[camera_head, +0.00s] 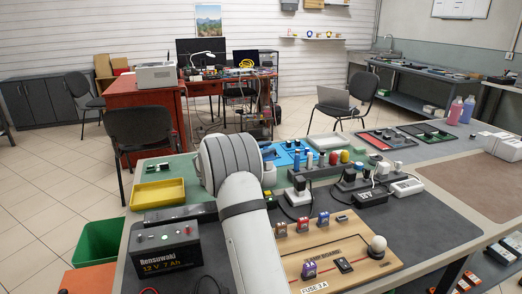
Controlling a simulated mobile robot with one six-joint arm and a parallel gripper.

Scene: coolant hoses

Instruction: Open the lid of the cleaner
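I cannot pick out the cleaner or its lid for certain in the head camera view. A pale box-shaped machine (157,75) stands on the red desk at the back left, but I cannot tell what it is. My own grey-white arm rises from the bottom middle over the near workbench and hides part of it. My gripper cannot be made out; it may be behind the thick rounded arm joint.
The near workbench (445,215) carries a lamp board (335,249), a black battery (163,248), a yellow tray (157,193) and power adapters (370,197). A green bin (98,242) stands at left. Chairs (140,128) stand behind. The tiled floor at left is open.

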